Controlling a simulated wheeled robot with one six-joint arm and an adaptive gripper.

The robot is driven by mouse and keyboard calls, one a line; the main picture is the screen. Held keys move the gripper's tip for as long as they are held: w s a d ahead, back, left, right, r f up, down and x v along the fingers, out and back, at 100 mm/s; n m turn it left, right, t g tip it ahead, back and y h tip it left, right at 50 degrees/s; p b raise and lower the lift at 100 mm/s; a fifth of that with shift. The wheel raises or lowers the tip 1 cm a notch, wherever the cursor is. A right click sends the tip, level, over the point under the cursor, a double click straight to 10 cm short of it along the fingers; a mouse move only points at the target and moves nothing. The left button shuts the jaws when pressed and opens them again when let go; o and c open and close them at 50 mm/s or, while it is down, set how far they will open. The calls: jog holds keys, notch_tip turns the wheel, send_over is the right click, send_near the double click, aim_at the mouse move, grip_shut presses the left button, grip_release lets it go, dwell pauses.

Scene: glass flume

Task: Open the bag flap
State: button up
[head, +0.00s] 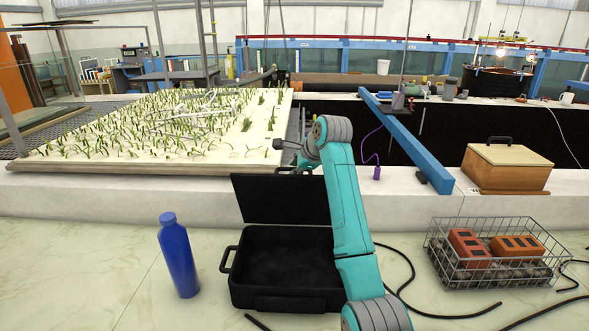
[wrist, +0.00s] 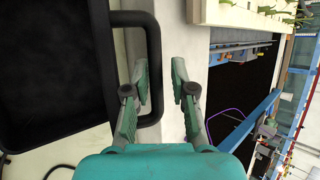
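The black case (head: 268,270) sits on the floor, with its interior showing. Its lid (head: 275,200), the flap, stands raised at the back, roughly upright. In the wrist view the dark lid panel (wrist: 50,60) fills the left side, with a black loop handle (wrist: 153,50) on its edge. My gripper (wrist: 160,72) is open, its two green fingers apart. The handle's outer bar passes beside the left finger, partly between the fingers; I cannot tell if they touch. In the head view my gripper (head: 292,158) is at the lid's top edge, partly hidden by my arm.
A blue bottle (head: 178,255) stands left of the case. A wire basket with bricks (head: 495,265) and black cables lie to the right. Behind are a pale ledge (head: 130,195), a planted board (head: 70,157), a blue beam (head: 408,140) and a wooden box (head: 505,168).

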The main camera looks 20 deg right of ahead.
jog(key=v, duration=1.1)
